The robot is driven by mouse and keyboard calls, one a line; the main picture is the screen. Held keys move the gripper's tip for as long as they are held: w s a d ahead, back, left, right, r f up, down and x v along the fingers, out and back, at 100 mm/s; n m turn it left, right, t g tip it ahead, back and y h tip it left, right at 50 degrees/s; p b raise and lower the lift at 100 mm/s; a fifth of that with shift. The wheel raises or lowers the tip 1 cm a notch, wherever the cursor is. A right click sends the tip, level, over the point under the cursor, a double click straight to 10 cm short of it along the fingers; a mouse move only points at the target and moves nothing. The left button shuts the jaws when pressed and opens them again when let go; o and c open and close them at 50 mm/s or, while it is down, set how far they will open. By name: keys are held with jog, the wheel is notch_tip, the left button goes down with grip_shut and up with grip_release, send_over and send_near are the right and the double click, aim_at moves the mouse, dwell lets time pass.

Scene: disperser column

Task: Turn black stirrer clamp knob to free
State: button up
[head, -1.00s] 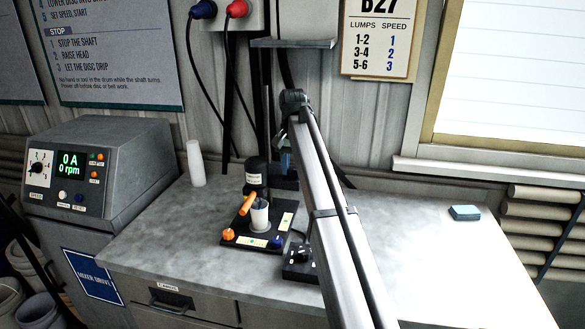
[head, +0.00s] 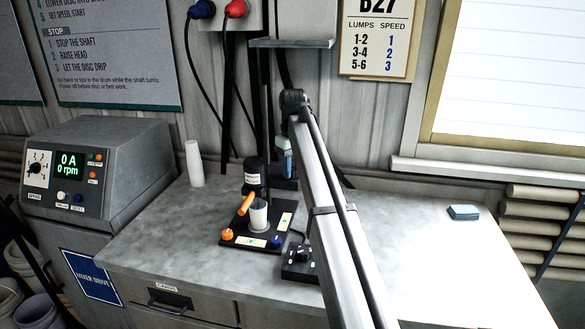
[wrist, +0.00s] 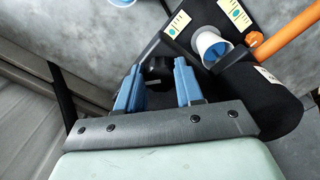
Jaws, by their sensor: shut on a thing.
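The black stirrer clamp knob (wrist: 156,72) shows dark and partly hidden between the blue fingers in the wrist view. My gripper (wrist: 158,66) is shut on it, one finger on each side. In the head view my gripper (head: 286,158) is behind and right of the stirrer, mostly hidden by my arm. The black stirrer motor (head: 254,176), with a white label, stands over the black base plate (head: 233,238); it also shows at right in the wrist view (wrist: 285,108). The knob cannot be made out in the head view.
A white cup (head: 259,215) stands on the base plate beside an orange handle (head: 246,204). A black control box (head: 300,262) sits in front of it. The right bench is mostly clear.

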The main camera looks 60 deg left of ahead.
aim_at(294, 169)
jog(key=n, duration=0.4)
jog(key=shift+n, duration=0.3)
jog(key=shift+w+n, duration=0.1)
jog(key=shift+n, duration=1.8)
jog(key=o, duration=1)
jog(key=shift+o, duration=0.2)
notch_tip(294, 169, up, 14)
jog(key=shift+f, duration=0.15)
